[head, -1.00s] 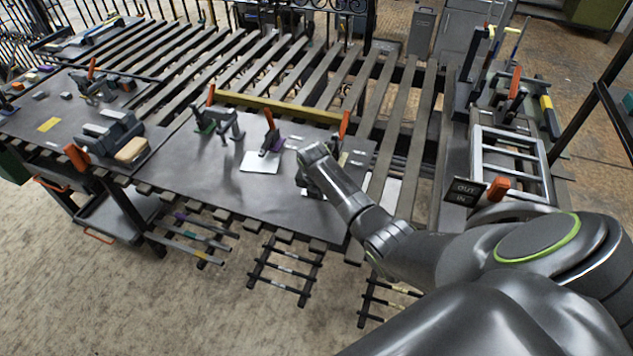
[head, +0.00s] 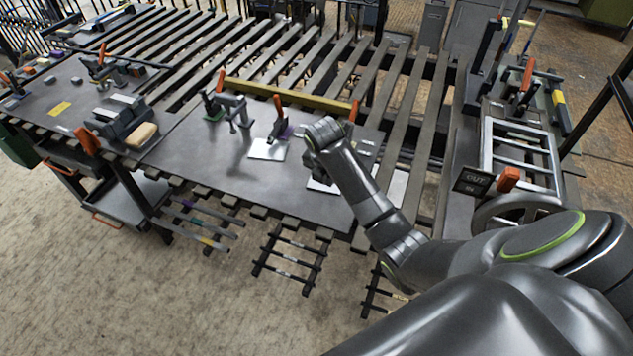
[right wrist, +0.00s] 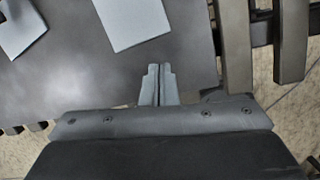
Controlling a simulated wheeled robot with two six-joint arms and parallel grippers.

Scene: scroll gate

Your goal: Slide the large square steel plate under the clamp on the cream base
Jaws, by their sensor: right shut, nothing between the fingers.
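A pale square steel plate (head: 268,150) lies on the dark tabletop in front of the clamp with a purple base (head: 283,131). A second pale plate (head: 318,186) lies partly hidden behind my right gripper (head: 318,172). In the right wrist view that plate (right wrist: 132,20) lies just ahead of the shut, empty fingers (right wrist: 158,84), apart from them. Another plate corner (right wrist: 18,28) shows at the left there. I cannot tell which plate is largest. The right-hand clamp's orange handle (head: 353,110) shows, but its base is hidden by my right arm. My left gripper is out of view.
A clamp with a green base (head: 212,106) stands at the left. A yellow bar (head: 285,95) runs behind the clamps. Slatted rollers lie beyond, and a rack with an OUT/IN sign (head: 472,181) stands right. The tabletop's front left is clear.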

